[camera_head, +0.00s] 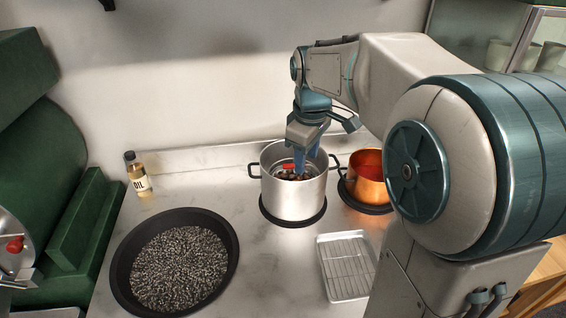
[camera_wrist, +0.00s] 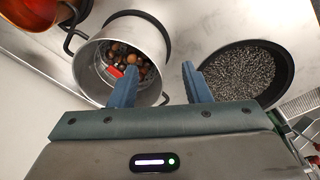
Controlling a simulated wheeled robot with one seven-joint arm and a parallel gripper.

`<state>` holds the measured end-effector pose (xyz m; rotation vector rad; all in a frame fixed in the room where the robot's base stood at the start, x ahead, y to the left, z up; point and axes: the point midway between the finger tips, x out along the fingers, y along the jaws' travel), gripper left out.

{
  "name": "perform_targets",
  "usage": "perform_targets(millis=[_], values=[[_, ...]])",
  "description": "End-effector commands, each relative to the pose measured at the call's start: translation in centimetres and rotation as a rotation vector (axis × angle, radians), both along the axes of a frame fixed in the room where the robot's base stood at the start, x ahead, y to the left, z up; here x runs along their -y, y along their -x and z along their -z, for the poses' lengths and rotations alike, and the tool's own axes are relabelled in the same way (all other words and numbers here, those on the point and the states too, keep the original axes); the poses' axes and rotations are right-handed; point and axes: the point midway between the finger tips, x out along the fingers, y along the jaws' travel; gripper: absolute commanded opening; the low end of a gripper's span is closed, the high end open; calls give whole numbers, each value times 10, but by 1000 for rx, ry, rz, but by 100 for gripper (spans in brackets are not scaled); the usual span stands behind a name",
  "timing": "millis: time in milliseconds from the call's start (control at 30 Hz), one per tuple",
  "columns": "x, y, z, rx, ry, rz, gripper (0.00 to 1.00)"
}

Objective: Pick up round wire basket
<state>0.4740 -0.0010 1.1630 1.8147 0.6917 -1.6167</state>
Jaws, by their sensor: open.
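The round wire basket (camera_wrist: 106,72) sits inside the silver pot (camera_head: 293,203) and holds several brown chestnuts. A red piece (camera_wrist: 115,71), perhaps its handle grip, shows at the basket's edge; it also shows in the head view (camera_head: 289,166). My gripper (camera_head: 306,172) points down at the pot's mouth in the head view. In the wrist view its two blue fingers (camera_wrist: 160,86) are apart with nothing between them, near the pot's rim. The lower part of the basket is hidden by the pot wall and the chestnuts.
A copper pot (camera_head: 367,183) stands right of the silver pot. A dark round pan (camera_head: 122,262) of small grey pieces lies at the front left. A metal tray with a wire rack (camera_head: 345,265) is at the front right. An oil bottle (camera_head: 138,175) stands at the back left.

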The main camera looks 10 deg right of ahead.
Motion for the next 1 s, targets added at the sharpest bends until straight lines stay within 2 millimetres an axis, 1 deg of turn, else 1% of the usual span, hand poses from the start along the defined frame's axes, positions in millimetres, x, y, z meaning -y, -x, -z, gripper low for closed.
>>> perform_targets(millis=[33, 200, 300, 433, 533, 667, 767, 1000], values=[[1, -20, -2, -16, 7, -68, 44], [2, -76, -1, -64, 26, -316, 44], [3, -104, 3, -86, 30, -451, 44], [5, -130, 10, -107, 31, -586, 44], [5, -142, 14, -116, 31, -652, 44], [6, -148, 20, -121, 29, -686, 44], [6, -148, 33, -124, 29, -690, 44], [6, -147, 80, -124, 28, -688, 44]])
